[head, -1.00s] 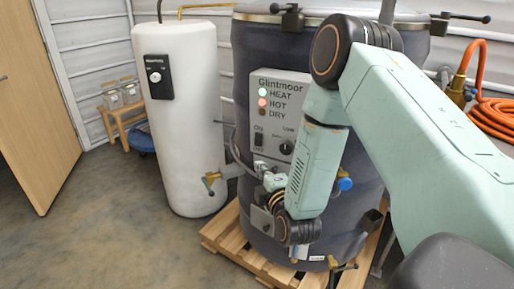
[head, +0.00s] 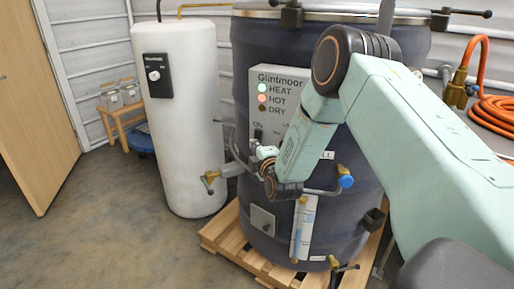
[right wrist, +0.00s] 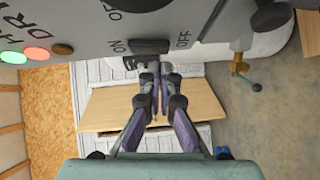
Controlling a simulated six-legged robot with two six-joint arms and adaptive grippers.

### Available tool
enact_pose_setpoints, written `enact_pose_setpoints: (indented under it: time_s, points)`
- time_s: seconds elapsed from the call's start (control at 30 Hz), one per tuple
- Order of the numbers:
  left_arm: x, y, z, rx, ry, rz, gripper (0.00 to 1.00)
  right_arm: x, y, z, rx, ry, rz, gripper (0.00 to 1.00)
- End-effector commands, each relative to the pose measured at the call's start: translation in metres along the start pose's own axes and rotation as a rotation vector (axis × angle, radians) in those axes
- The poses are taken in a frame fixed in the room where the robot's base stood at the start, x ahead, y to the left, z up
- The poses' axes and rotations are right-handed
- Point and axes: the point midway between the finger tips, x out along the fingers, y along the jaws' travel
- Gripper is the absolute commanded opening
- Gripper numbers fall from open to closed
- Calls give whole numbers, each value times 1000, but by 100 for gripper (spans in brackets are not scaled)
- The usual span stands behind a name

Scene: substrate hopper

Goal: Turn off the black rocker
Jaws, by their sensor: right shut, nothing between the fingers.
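The black rocker (head: 258,134) is on the grey Glintmoor control panel (head: 270,82) of the dark drum. In the right wrist view the rocker (right wrist: 150,46) lies between the ON and OFF marks. I cannot tell which side is pressed in. My right gripper (right wrist: 156,72) is shut and empty, with its fingertips close to the rocker. Contact cannot be told. In the head view the gripper (head: 257,152) is small and partly lost against the arm and pipe, just below the rocker. My left gripper is not in view.
The HEAT lamp (head: 262,87) and HOT lamp (head: 262,98) are lit; the DRY lamp (head: 262,109) is dark. My right arm hides the panel's right part and its knob. A white tank (head: 185,120) stands left. A blue-handled valve (head: 345,181) sticks out right.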

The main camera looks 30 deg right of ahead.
Motion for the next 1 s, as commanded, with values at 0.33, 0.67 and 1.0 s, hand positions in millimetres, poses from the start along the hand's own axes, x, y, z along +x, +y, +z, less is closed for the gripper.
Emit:
enact_pose_setpoints:
  time_s: [0.33,0.67,1.0]
  points:
    - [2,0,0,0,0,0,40,7,0,8,0,1,-1,0]
    - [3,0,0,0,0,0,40,12,-3,12,-45,1,42,0]
    - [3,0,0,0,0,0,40,12,-1,11,-42,1,42,0]
